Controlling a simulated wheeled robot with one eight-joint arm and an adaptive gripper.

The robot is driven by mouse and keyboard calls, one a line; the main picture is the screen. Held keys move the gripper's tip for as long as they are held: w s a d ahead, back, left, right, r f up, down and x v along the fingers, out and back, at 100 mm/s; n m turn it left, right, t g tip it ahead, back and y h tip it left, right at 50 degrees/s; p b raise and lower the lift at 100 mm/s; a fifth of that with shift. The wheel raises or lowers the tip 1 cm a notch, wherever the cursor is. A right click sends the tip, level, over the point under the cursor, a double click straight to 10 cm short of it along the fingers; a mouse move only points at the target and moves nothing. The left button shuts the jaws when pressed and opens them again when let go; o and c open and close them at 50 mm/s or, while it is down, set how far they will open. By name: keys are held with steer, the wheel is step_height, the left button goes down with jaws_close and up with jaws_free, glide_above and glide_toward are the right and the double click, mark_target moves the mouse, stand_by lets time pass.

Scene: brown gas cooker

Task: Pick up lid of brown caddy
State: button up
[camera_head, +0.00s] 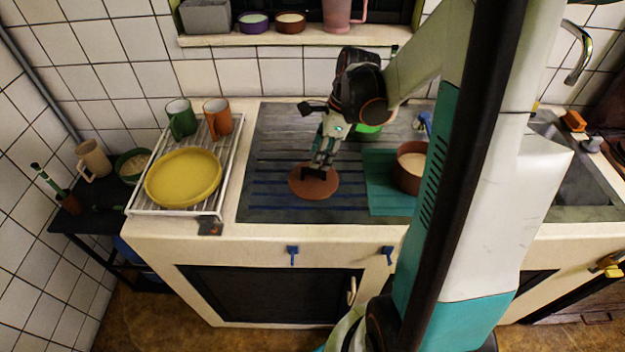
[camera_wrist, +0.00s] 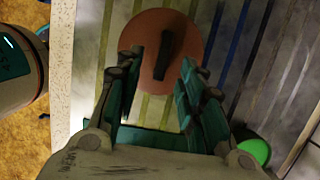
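A round brown lid (camera_head: 304,188) lies flat on the striped cooker top. It also shows in the wrist view (camera_wrist: 190,35), with a dark bar handle (camera_wrist: 172,42) across its middle. My gripper (camera_head: 319,170) is over the lid, pointing down. In the wrist view my gripper (camera_wrist: 163,62) is open, its fingertips spread to either side of the handle, with a visible gap on both sides. How far the tips are above the lid is hard to tell. A brown pot (camera_head: 401,178), likely the caddy, stands to the right, partly behind my arm.
A teal mat (camera_head: 385,204) lies under the pot. A bright green item (camera_head: 367,129) is behind my gripper. To the left, a white rack (camera_head: 215,193) holds a yellow plate (camera_head: 183,178), a green mug (camera_head: 181,118) and an orange mug (camera_head: 218,118). The cooker's front left is clear.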

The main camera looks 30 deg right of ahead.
steer(key=shift+w+b+x, duration=0.15)
steer(key=shift+b+x, duration=0.5)
steer(key=shift+x, duration=1.15)
steer(key=shift+w+b+x, duration=0.15)
steer(key=shift+b+x, duration=0.45)
steer(key=shift+x, duration=1.15)
steer(key=shift+r, duration=0.1)
jaws_close()
